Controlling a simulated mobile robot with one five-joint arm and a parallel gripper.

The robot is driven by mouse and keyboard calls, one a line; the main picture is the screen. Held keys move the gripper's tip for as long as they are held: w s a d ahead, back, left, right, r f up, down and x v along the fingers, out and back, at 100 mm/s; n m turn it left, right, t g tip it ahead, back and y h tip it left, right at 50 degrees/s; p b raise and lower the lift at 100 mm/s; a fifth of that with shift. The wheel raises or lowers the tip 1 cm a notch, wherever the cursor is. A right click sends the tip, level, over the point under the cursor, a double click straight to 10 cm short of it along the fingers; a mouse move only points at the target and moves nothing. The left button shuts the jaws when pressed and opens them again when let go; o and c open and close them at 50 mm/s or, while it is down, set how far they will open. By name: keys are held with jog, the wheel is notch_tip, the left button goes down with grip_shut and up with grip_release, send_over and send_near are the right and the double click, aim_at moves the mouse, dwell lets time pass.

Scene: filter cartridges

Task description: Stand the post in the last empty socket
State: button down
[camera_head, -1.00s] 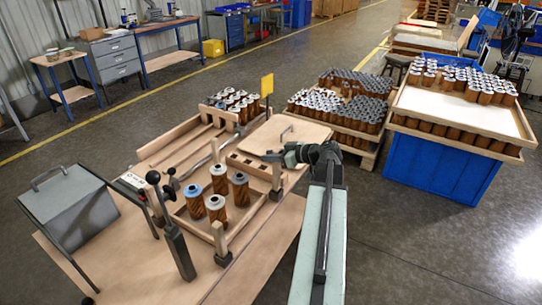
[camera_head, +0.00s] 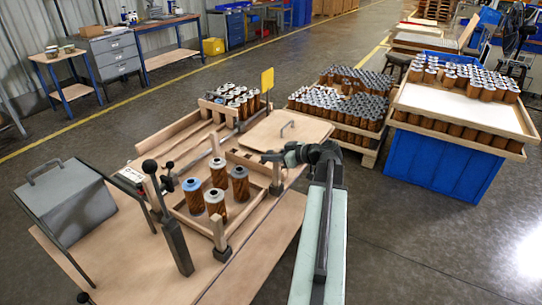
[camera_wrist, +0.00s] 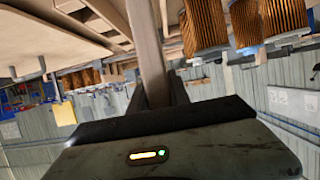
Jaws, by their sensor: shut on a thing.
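My gripper (camera_head: 267,157) is at the right corner of a shallow wooden tray (camera_head: 249,212) on the bench. It is shut on a pale wooden post (camera_wrist: 147,45), which runs between the jaws in the wrist view. In the head view this post (camera_head: 277,174) looks upright, with a dark block at its foot. I cannot tell whether it is seated in a socket or just above one. Another post (camera_head: 218,232) stands in a dark socket (camera_head: 222,253) at the tray's near corner. A third post (camera_head: 215,142) stands at the far side. No empty socket is clearly visible.
Several brown cartridges (camera_head: 217,174) stand inside the tray, close to the posts. Dark lever handles (camera_head: 172,219) and a grey box (camera_head: 68,200) are on the left. A wooden lid (camera_head: 289,133) lies behind my gripper. More cartridges fill a rack (camera_head: 338,110) behind.

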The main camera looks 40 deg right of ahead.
jog(key=shift+f+b, duration=1)
jog(key=shift+f, duration=0.1)
jog(key=c, duration=1.1)
grip_release()
jog(key=shift+r, duration=0.1)
jog(key=shift+c, duration=0.2)
jog(key=p+v, duration=0.3)
jog(key=v, duration=0.5)
